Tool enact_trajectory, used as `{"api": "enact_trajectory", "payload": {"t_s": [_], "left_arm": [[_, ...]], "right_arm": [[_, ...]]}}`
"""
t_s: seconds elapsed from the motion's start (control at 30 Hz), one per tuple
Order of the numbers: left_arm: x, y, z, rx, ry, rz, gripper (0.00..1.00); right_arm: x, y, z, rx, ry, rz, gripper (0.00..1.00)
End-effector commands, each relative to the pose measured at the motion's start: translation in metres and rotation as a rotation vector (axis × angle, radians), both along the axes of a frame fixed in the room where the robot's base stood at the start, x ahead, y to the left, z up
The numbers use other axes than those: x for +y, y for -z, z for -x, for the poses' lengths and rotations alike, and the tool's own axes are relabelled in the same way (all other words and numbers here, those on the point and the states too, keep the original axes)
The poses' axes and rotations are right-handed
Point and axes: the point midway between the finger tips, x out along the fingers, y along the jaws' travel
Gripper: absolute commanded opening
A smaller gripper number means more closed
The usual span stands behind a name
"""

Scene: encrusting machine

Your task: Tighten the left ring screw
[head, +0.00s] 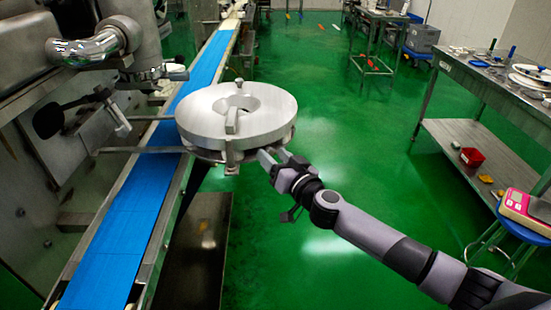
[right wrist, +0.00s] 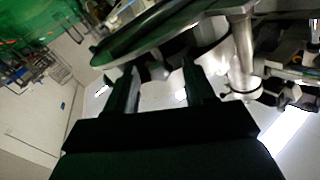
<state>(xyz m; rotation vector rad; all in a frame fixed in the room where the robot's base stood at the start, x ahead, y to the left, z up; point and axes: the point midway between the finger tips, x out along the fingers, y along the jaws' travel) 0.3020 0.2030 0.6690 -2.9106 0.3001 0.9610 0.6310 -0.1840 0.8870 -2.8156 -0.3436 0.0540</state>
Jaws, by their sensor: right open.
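The round silver ring (head: 270,104), a thick disc with a central hole, sits over the blue conveyor in the head view. Small metal fittings (head: 231,157) show under its near edge; I cannot tell which is the left ring screw. My right gripper (head: 271,157) is at the ring's near right underside, its fingers pointing toward it. In the right wrist view, the right gripper (right wrist: 163,88) is open, with the ring's dark underside (right wrist: 150,38) above its fingers. A pale fitting (right wrist: 160,70) shows beyond the finger gap; contact is unclear. My left gripper is not in view.
The blue conveyor (head: 113,228) runs beneath the ring. The steel machine (head: 25,130) with a chrome pipe (head: 88,48) stands at left. A steel table (head: 490,75) and a blue stool (head: 520,222) stand at right. Green floor (head: 330,130) is open between.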

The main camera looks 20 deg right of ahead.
Motion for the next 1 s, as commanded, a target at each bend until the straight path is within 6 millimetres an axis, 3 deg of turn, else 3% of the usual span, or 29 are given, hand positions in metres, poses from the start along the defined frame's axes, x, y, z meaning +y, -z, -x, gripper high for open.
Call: {"api": "enact_trajectory", "payload": {"t_s": [0.07, 0.2, 0.23, 0.67, 1.0], "left_arm": [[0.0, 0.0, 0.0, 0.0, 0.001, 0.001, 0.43], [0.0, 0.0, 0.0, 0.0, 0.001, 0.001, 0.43], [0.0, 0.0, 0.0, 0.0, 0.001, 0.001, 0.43], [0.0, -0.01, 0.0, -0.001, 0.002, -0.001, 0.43], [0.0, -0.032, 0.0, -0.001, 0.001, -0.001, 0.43]], "right_arm": [[0.0, 0.0, 0.0, 0.0, 0.0, 0.0, 0.51], [0.0, 0.0, 0.0, 0.0, 0.0, 0.0, 0.05], [0.0, 0.0, 0.0, 0.0, 0.0, 0.0, 0.0], [0.0, -0.002, 0.001, 0.019, 0.001, -0.07, 0.0], [0.001, -0.002, 0.001, 0.084, 0.0, -0.326, 0.0]]}}
